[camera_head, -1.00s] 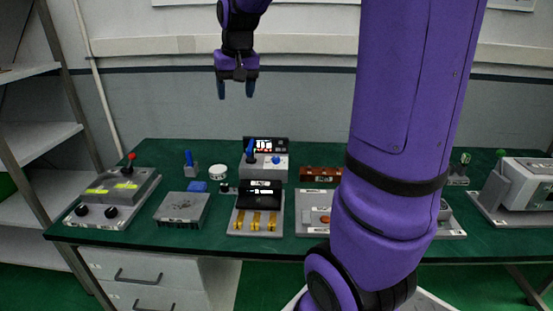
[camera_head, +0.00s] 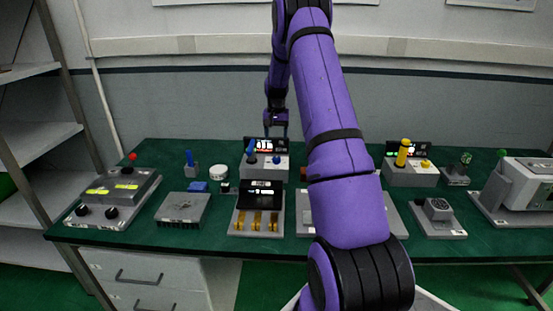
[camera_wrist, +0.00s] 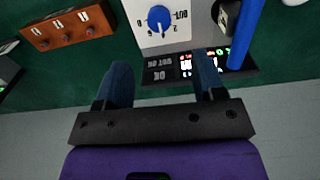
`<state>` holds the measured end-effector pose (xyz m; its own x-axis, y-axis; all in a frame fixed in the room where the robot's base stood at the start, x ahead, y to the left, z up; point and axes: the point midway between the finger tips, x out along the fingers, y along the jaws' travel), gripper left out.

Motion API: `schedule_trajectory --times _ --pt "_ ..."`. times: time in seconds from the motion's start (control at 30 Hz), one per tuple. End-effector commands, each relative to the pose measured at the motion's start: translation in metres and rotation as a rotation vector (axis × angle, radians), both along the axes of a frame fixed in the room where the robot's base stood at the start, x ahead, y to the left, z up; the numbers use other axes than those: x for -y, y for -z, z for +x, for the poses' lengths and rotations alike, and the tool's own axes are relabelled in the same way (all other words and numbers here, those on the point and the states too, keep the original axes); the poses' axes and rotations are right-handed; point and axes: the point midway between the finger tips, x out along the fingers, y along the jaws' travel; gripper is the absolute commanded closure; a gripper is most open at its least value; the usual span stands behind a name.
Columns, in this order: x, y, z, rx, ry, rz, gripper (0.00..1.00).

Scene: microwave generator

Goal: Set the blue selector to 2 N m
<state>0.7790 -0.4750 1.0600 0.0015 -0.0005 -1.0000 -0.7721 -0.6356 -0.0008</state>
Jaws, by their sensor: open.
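The blue selector (camera_head: 276,160) is a round knob on the light panel of a grey unit at the back middle of the bench. In the wrist view the blue selector (camera_wrist: 158,17) sits at the top edge, with printed marks around it, among them a 2. A small pale mark shows at its lower edge; its exact setting is hard to read. My gripper (camera_head: 276,130) is above and behind the unit. In the wrist view my gripper (camera_wrist: 161,60) has its two dark blue fingers apart, with nothing between them, and is not touching the knob.
A tall blue lever (camera_head: 251,149) stands just left of the knob; in the wrist view the lever (camera_wrist: 246,32) is right of it. The unit's black display (camera_wrist: 187,67) lies near my fingers. A red-brown block (camera_wrist: 67,28) is beside the unit.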

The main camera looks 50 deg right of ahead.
Motion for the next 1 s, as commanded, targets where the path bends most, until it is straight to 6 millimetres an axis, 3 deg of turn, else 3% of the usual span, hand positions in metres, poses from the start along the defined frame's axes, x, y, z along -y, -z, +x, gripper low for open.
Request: schedule_trajectory --times 0.17,0.63,1.0 --pt "0.003 0.015 0.0 -0.003 0.005 0.002 0.37" --pt "0.002 0.092 0.0 -0.004 0.004 0.002 0.37" --pt "0.002 0.111 0.0 -0.002 0.004 0.001 0.37"
